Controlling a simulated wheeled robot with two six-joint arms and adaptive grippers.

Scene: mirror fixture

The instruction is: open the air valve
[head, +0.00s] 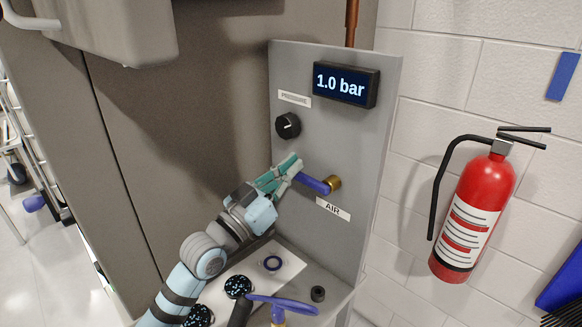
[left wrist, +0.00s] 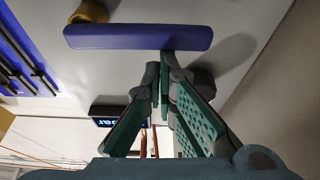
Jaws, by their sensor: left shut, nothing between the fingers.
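The air valve has a blue lever (head: 313,184) on a brass hub (head: 334,183), on a grey upright panel above a label reading AIR. The lever points left from the hub, roughly level with a slight tilt. My left gripper (head: 291,169) is shut and empty at the lever's free left end. In the left wrist view, the fingertips (left wrist: 166,62) sit right at the edge of the lever (left wrist: 138,37), with the brass hub (left wrist: 92,12) to the left. I cannot tell whether they touch. My right gripper is not in view.
A display (head: 345,85) reads 1.0 bar. A black knob (head: 288,125) sits on the panel below the pressure label. A red fire extinguisher (head: 474,212) hangs at right.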

